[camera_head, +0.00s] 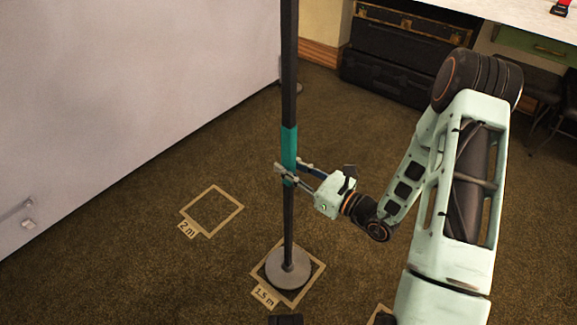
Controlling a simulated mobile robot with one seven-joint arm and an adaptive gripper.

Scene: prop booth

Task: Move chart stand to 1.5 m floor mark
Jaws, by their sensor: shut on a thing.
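The chart stand (288,215) is a dark upright pole with a teal band and a round grey base (288,270). Its top is out of view. The base sits on the carpet inside the taped square labelled 1.5 m (265,297), near the square's middle; I cannot tell whether it touches the floor fully. My gripper (286,172) is shut on the pole at the lower part of the teal band, reaching from the right. The pole looks upright.
Another taped square, labelled 2 m (212,211), lies empty to the left. A pale wall panel (120,90) stands at left. Black cases (400,60) are stacked at the back, beside a white-topped desk (520,18) and a dark chair. Carpet between is clear.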

